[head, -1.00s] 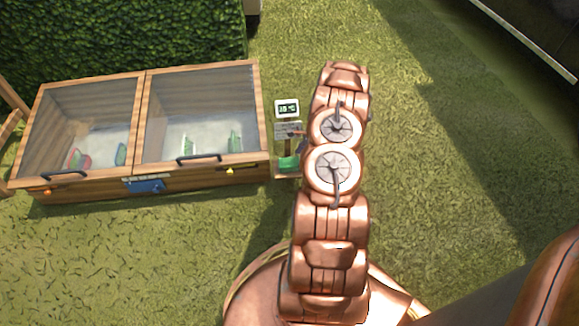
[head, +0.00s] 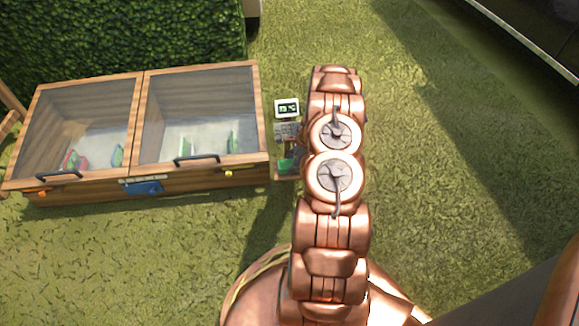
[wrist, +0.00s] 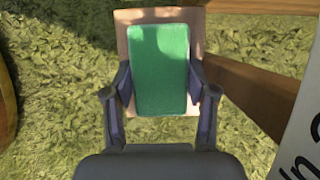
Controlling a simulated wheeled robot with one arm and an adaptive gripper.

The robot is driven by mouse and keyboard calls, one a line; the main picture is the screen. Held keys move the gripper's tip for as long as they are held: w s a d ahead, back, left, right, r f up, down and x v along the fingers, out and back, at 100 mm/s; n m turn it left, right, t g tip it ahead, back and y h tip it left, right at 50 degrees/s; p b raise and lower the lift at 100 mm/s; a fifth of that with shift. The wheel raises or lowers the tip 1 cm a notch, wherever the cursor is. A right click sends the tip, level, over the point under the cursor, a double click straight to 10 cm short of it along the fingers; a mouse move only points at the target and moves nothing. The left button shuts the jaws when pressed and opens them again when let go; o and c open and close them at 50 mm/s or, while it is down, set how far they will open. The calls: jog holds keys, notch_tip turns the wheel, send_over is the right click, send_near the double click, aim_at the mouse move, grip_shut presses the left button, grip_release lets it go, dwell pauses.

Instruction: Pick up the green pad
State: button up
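The green pad (wrist: 160,65) is a flat, rounded rectangle lying on a small pale wooden board (wrist: 121,30) in the wrist view. My gripper (wrist: 160,82) is open, with one dark finger at each side of the pad's near half. The fingertips are very close to the pad's long edges; whether they touch cannot be told. In the head view the pad (head: 286,165) shows as a small green patch left of my copper arm, which hides part of it and the gripper.
A wooden cold frame (head: 196,173) with two glazed lids and handles stands left of the pad. A small display sign (head: 287,107) stands behind the pad. A wooden beam (wrist: 250,98) and a white panel (wrist: 304,140) are close on the right in the wrist view. Grass is open on the right.

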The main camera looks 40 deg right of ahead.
aim_at(287, 163)
jog(key=shift+c, duration=0.4)
jog(key=shift+r, duration=0.15)
jog(key=shift+r+p, duration=0.25)
jog(key=shift+p, duration=0.05)
notch_tip(287, 163, up, 4)
jog(key=shift+f+p, duration=0.25)
jog(key=shift+p, duration=0.8)
jog(key=s+d+p, duration=0.2)
jog(key=s+d, duration=0.1)
jog(key=s, duration=0.4)
jog(key=s+d+p, duration=0.2)
jog(key=s+d, duration=0.2)
jog(key=s, duration=0.3)
jog(key=shift+s+r, duration=0.2)
jog(key=shift+r, duration=0.15)
